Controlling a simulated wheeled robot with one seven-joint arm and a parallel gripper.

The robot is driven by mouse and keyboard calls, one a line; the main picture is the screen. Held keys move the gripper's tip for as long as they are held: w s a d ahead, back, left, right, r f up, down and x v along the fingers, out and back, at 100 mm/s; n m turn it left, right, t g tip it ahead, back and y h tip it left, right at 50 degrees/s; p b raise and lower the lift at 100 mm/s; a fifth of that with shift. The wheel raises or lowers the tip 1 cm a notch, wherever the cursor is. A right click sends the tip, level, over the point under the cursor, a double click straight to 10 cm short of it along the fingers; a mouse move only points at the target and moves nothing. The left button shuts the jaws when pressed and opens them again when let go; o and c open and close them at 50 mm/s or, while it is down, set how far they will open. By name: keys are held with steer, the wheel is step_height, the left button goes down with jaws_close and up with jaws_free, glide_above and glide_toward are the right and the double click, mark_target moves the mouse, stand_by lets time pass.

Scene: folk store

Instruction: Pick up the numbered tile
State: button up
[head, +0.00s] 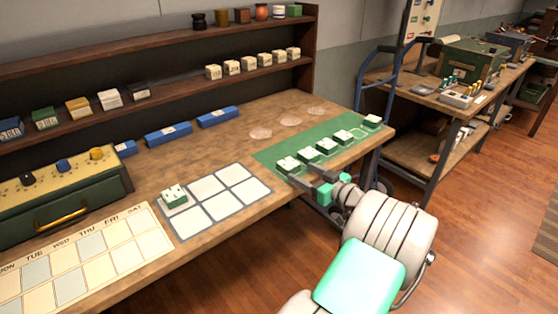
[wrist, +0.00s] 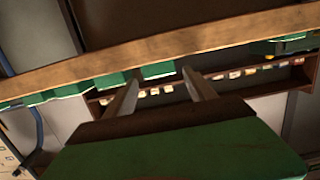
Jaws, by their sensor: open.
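Several green tiles with white, dark-marked tops stand in a row on a green mat (head: 268,152); the closest tile (head: 289,165) is just beyond my gripper. A similar tile (head: 174,195) sits on a grey-bordered board of white squares. The markings are too small to read, so I cannot tell which is the numbered tile. My gripper (head: 302,174) is open and empty at the bench's front edge, its dark fingers pointing at the closest tile. In the wrist view my gripper's fingers (wrist: 159,75) are apart, with a green tile (wrist: 158,70) beyond their tips.
The bench front edge (wrist: 150,47) crosses the wrist view. Blue blocks (head: 168,134) and round clear discs (head: 291,122) lie behind the board. A shelf (head: 180,99) holds several small boxes. A weekday calendar (head: 90,262) and a green box (head: 62,190) are at left. A blue-framed trolley (head: 375,90) stands at right.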

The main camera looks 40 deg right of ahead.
mark_target(295, 169)
steer(key=w, duration=0.2)
steer(key=w+f, duration=0.1)
steer(key=w, duration=0.4)
steer(key=shift+w+f+p, duration=0.2)
steer(key=shift+w+p, duration=0.15)
steer(key=shift+p, duration=0.05)
steer(key=shift+c, duration=0.4)
steer(key=c, duration=1.2)
